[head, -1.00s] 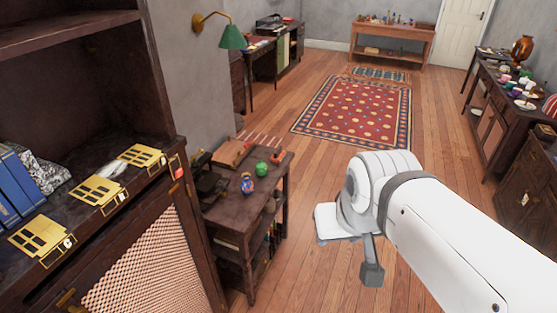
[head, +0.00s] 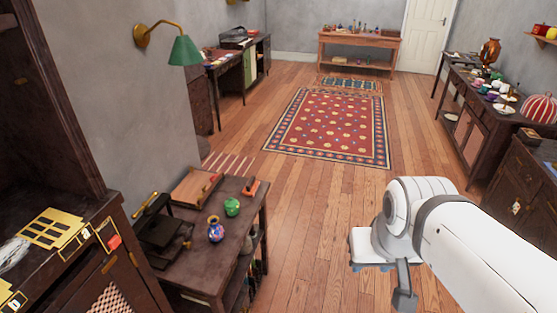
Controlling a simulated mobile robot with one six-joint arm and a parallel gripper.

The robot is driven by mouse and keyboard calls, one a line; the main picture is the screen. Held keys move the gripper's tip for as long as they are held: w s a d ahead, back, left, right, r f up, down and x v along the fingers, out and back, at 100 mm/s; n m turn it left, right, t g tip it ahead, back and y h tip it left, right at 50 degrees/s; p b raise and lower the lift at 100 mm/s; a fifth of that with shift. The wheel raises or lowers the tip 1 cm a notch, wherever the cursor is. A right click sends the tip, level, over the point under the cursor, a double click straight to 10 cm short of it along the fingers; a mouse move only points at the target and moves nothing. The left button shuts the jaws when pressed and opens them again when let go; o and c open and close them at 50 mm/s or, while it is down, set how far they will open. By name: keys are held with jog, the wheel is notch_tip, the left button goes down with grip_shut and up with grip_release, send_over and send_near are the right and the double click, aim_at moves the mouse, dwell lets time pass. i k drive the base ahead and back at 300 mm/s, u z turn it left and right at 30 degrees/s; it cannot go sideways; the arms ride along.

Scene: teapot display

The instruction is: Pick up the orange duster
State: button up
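I cannot identify the orange duster for certain. A small orange item (head: 251,187) lies at the far right corner of the dark side table (head: 195,250); it is too small to tell what it is. A red-orange item (head: 113,241) sits at the front edge of the dark cabinet on the left. My gripper (head: 404,297) hangs at the end of my white arm on the right, over bare floor and apart from the side table.
A green pot (head: 232,206) and a blue patterned vase (head: 215,229) stand on the side table, near a wooden tray (head: 196,188). A green wall lamp (head: 184,50) juts out above. A red rug (head: 330,125) lies ahead. A dark sideboard (head: 462,128) lines the right; the middle floor is clear.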

aim_at(251, 189)
jog(key=z, duration=0.35)
jog(key=i, duration=1.7)
jog(key=u, duration=0.55)
jog(key=k, duration=0.7)
jog(key=u, duration=0.2)
jog(key=i, duration=0.75)
jog(key=z, duration=0.05)
